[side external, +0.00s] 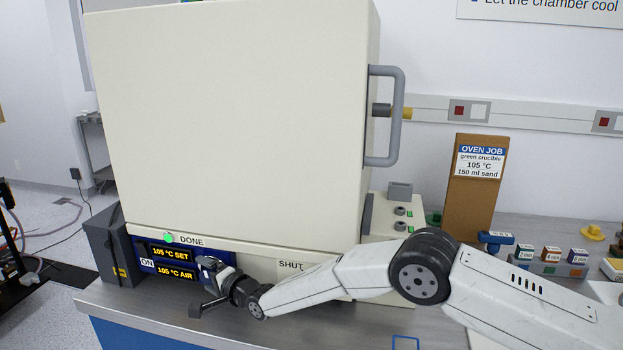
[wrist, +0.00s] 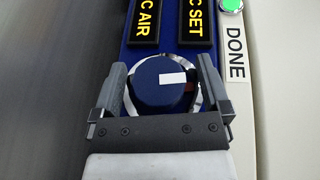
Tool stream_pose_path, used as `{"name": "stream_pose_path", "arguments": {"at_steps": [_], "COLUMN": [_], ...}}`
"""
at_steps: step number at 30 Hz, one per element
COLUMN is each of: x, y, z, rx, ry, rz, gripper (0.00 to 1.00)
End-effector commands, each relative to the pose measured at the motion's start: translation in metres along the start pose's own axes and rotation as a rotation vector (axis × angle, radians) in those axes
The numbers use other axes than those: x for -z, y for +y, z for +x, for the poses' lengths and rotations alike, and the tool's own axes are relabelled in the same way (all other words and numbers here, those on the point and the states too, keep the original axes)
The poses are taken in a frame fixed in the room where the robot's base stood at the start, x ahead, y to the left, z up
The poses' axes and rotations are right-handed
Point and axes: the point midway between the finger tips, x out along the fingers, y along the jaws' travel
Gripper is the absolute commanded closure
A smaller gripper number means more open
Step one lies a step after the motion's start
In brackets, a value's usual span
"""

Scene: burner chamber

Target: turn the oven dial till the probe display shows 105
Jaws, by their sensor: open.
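The oven (side external: 235,120) is a large cream box with its door shut. Its blue panel (side external: 145,262) carries two displays at the lower left. The set display (side external: 171,254) reads "105 °C SET" and the air display (side external: 175,272) reads "105 °C AIR". A green lamp (side external: 168,238) is lit beside the word DONE. The dial (wrist: 160,85) is a round dark blue knob with a white mark and a silver rim. My gripper (wrist: 160,88) is open, with one finger on each side of the dial. I cannot tell whether the fingers touch it. My gripper mostly hides the dial in the side view.
A brown board (side external: 472,200) with an OVEN JOB card reading 105 °C stands right of the oven. Small labelled blocks (side external: 550,254) sit at the far right. A grey box (side external: 108,245) stands left of the panel. The counter front (side external: 130,300) is clear.

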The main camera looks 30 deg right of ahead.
Motion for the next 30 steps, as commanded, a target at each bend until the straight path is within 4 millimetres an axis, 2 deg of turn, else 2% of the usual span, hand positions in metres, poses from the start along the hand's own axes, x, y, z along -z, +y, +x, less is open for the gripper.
{"name": "stream_pose_path", "arguments": {"at_steps": [7,8,16,17,30], "x": [-0.0001,-0.0001,-0.0001,-0.0001,0.0003], "y": [0.0003,0.0003,0.0003,0.0003,0.0009], "z": [0.0001,0.0001,0.0000,0.0000,0.0006], "rx": [-0.001,-0.001,-0.001,-0.001,0.107], "ry": [0.000,0.000,0.000,0.000,0.001], "rz": [0.000,0.000,0.000,0.000,0.045], "gripper": [0.03,0.10,0.95,0.98,0.97]}}
